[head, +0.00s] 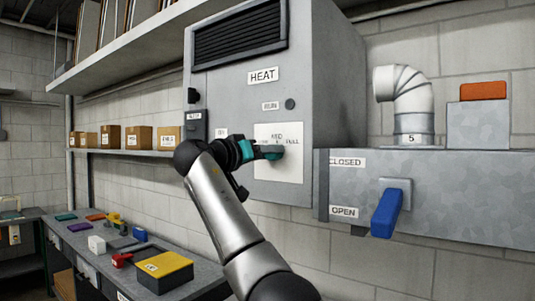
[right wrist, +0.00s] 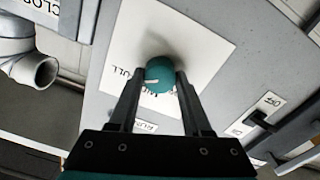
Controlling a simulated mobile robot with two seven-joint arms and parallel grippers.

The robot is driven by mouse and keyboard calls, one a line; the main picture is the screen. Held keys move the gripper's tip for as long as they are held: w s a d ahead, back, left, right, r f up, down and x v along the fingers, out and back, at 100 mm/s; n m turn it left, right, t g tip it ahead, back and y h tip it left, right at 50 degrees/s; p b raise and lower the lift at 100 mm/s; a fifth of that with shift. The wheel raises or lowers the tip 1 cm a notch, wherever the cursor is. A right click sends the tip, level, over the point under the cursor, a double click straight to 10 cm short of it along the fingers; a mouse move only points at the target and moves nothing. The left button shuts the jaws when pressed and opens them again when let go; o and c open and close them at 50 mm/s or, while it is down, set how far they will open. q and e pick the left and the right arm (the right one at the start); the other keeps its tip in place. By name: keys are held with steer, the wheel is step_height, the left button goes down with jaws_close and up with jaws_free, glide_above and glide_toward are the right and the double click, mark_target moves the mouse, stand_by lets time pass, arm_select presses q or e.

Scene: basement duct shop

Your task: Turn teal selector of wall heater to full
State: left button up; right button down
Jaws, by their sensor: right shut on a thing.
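The wall heater (head: 245,85) is a grey cabinet marked HEAT. Its teal selector (head: 271,153) sits on a white plate (head: 292,140) with MID above it and FULL at its right; the left word is partly hidden. My right gripper (head: 260,151) reaches in from the lower left and is shut on the selector. In the right wrist view the round teal selector (right wrist: 160,74) lies between both fingers, with a small pale mark low on its face. Its exact pointing direction is hard to read. My left gripper is not in view.
Right of the heater is a duct box (head: 450,200) with CLOSED and OPEN labels and a blue lever (head: 386,213). A bent pipe (head: 407,95) stands on it. A dark switch (head: 195,118) is on the heater's left side. A bench (head: 195,275) with coloured items is at lower left.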

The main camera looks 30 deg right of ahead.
steer(key=shift+c, duration=1.7)
jaws_free()
steer(key=b+v, duration=0.3)
steer(key=v, duration=1.2)
steer(key=shift+a, duration=0.15)
